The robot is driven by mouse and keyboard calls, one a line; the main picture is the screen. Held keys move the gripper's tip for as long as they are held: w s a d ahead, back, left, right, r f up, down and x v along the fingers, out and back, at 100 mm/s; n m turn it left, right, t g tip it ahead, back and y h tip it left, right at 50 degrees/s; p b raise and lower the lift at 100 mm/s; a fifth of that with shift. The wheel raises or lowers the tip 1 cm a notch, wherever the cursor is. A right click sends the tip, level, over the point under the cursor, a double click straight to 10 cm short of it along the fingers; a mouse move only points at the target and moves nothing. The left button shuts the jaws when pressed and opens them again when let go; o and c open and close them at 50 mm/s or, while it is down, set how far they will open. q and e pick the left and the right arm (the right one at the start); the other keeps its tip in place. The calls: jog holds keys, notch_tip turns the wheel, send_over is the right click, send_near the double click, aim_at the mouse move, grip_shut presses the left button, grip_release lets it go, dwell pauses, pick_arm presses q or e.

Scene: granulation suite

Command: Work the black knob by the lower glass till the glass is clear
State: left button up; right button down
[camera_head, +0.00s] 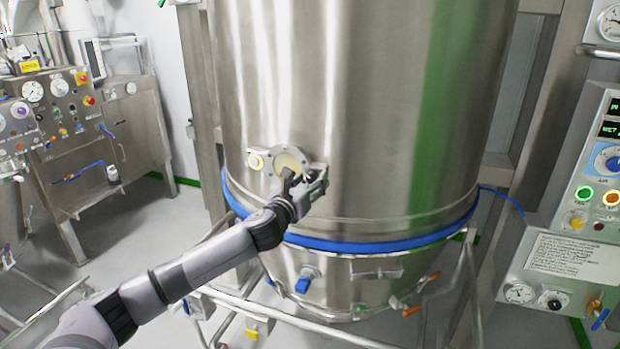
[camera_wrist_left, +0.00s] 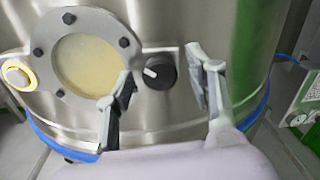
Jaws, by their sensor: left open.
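The lower glass (camera_head: 288,162) is a round sight window in a bolted metal flange low on the big steel vessel. In the left wrist view the glass (camera_wrist_left: 88,64) looks cloudy, covered in a yellowish film. The black knob (camera_wrist_left: 159,72) is on a small plate just right of the glass, with a white pointer slanting to the upper left. My left gripper (camera_head: 304,183) is at the knob in the head view and hides most of it. In the wrist view the left gripper (camera_wrist_left: 165,92) is open, one finger on each side of the knob, not visibly touching it. My right gripper is out of view.
A pale round button with a yellow ring (camera_head: 256,161) sits left of the glass. A blue band (camera_head: 350,243) circles the vessel below. A control panel (camera_head: 590,190) stands at right, and other consoles (camera_head: 70,110) stand at left.

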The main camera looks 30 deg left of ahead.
pick_arm(q)
jog(key=shift+c, duration=0.2)
jog(key=c, duration=1.1)
